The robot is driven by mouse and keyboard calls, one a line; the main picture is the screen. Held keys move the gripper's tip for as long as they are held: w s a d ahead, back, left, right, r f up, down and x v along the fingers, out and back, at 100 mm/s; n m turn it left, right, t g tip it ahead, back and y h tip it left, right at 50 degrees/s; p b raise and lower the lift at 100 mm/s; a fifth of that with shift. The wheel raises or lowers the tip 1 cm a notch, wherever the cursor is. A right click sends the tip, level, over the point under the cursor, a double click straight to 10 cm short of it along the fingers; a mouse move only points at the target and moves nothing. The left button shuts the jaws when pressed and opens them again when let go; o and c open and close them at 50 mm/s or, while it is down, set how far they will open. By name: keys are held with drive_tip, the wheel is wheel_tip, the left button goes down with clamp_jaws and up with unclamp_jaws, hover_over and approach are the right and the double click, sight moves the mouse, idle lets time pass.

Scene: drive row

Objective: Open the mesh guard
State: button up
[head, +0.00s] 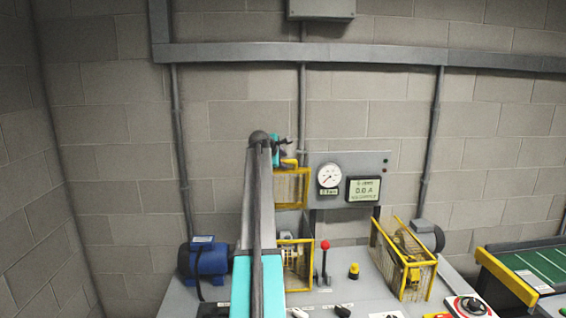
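A yellow-framed mesh panel (291,188) stands raised against the wall, left of the gauge. Below it, a yellow mesh frame (297,264) stands on the grey bench, partly hidden by my arm. The two look like parts of one guard, but their joint is not clear. My gripper (284,152), small and dark with a teal part behind it, is at the panel's top edge, close to a yellow handle (289,162). I cannot tell whether its fingers touch or hold the handle. A second yellow mesh guard (405,258) stands tilted at the right.
A blue motor (206,259) sits left of my arm, and a grey motor (429,236) sits behind the right guard. A red-knobbed lever (325,262) and yellow button (354,271) stand between the guards. A gauge (328,177) and display (363,190) are behind. A green conveyor (535,268) is far right.

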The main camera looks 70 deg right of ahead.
drive_tip(key=shift+w+a+r+b, duration=0.1)
drive_tip(key=shift+a+r+b, duration=0.15)
drive_tip(key=shift+a, duration=0.25)
drive_tip(key=b+v, duration=0.4)
drive_tip(key=v, duration=0.8)
drive_tip(key=shift+a+r+b, duration=0.15)
drive_tip(key=shift+a+b, duration=0.1)
drive_tip(key=shift+b, duration=0.1)
